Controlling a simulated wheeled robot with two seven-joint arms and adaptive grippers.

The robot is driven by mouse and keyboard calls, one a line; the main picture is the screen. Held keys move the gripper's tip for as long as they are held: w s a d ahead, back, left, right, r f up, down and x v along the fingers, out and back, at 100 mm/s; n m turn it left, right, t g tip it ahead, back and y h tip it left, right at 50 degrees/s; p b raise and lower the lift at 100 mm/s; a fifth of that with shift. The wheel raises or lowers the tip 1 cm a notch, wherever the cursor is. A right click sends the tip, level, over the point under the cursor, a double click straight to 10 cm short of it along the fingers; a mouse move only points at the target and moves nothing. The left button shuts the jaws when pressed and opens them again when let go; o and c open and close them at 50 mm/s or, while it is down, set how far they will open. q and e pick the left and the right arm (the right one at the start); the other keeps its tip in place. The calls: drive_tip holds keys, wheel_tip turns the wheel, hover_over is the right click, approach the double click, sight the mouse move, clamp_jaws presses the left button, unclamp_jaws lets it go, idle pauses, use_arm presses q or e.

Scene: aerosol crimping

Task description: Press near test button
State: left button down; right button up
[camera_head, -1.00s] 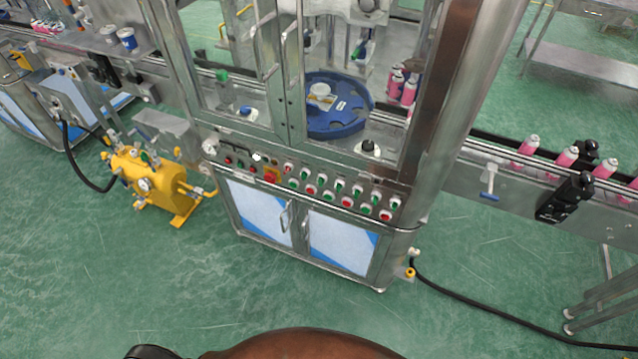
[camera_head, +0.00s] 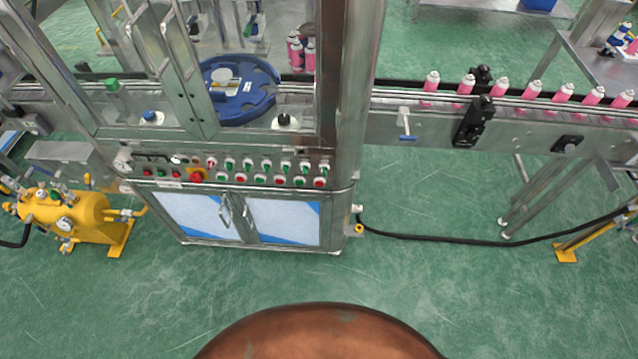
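The crimping machine's button panel (camera_head: 225,170) runs along the front of the steel cabinet, below the glass doors. It carries two rows of small red and green buttons and switches. The labels are too small to read, so I cannot tell which one is the test button. Neither of my grippers is in view.
A yellow pump unit (camera_head: 70,215) stands on the floor at the left. A conveyor (camera_head: 390,128) with pink cans (camera_head: 533,90) runs off to the right. A black hose (camera_head: 430,238) lies across the floor at the right. The green floor (camera_head: 150,290) before the cabinet is clear.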

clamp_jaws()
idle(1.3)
